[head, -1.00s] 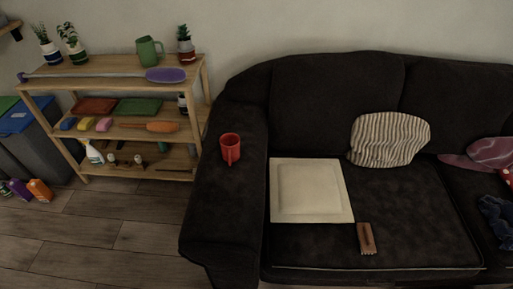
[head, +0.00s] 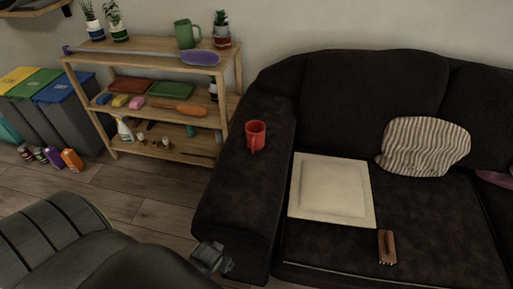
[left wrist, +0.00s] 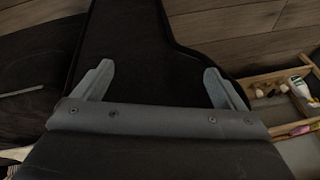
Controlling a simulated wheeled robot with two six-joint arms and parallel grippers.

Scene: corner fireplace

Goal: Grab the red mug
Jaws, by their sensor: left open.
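The red mug (head: 255,135) stands upright on the left armrest of the dark sofa (head: 240,185) in the head view. Its handle faces the front. My left gripper (head: 222,262) is in the head view at the lower front end of that armrest, below and in front of the mug and well apart from it. In the left wrist view its two fingers (left wrist: 158,82) are spread with nothing between them, and the dark armrest shows behind. The mug does not show in the left wrist view. My right gripper is not in view.
A wooden shelf (head: 150,96) with plants, a green mug (head: 187,34) and tools stands left of the sofa. A cream board (head: 331,191), a brown brush (head: 387,247) and a striped cushion (head: 425,146) lie on the seat. Bins (head: 62,100) stand far left.

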